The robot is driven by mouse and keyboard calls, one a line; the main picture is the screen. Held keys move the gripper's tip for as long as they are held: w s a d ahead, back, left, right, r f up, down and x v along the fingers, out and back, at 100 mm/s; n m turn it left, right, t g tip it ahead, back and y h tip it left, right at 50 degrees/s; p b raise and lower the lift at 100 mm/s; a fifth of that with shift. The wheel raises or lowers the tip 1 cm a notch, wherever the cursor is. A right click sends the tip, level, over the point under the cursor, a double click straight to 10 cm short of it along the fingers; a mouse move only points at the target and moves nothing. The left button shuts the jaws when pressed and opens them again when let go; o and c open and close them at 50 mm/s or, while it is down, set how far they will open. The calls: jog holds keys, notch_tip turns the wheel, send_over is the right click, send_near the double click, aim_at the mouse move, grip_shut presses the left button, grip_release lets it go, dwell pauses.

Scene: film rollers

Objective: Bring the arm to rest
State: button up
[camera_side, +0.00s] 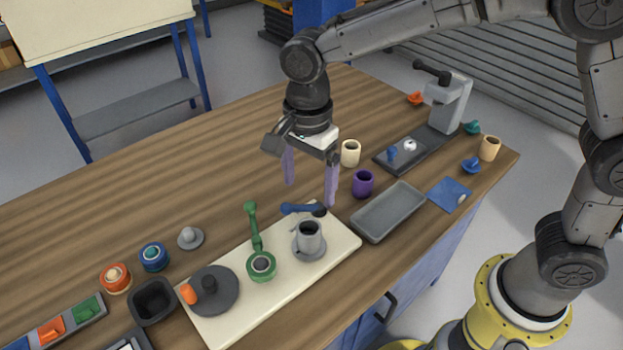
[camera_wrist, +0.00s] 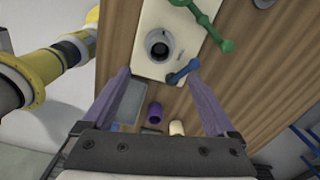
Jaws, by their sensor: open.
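My gripper (camera_side: 310,190) hangs above the wooden table, its two purple fingers pointing down and spread apart with nothing between them. In the wrist view, my gripper (camera_wrist: 158,100) also shows wide apart fingers. Below and in front of it is a cream board (camera_side: 345,240). On the board stand a grey cup on a round base (camera_side: 309,236), a blue-handled piece (camera_side: 300,209), a green-handled piece (camera_side: 255,228) and a dark grey disc (camera_side: 222,295). The fingers appear clear of all of these.
A purple cup (camera_side: 363,183) and a cream cup (camera_side: 350,153) stand right of my gripper. Further right are a grey tray (camera_side: 388,212) and a grey press-like stand (camera_side: 448,103). Orange and blue round pieces and a black square bin (camera_side: 152,300) are at left. The table's back left is clear.

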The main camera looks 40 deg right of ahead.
jog(key=s+d+r+t, duration=0.2)
jog(key=s+d+r, duration=0.1)
jog(key=d+r, duration=0.35)
jog(key=s+d+r+t, duration=0.2)
jog(key=s+d+r, duration=0.1)
jog(key=d+r, duration=0.35)
jog(key=s+d+f+n, duration=0.2)
jog(key=s+d+n, duration=0.1)
jog(key=s+n, duration=0.3)
jog(key=s+d+f+n+t, duration=0.1)
jog(key=s+d+f+n, duration=0.2)
jog(key=s+n, duration=0.4)
jog(key=d+n, duration=0.1)
jog(key=n, duration=0.1)
jog(key=shift+s+f+n+t, duration=0.3)
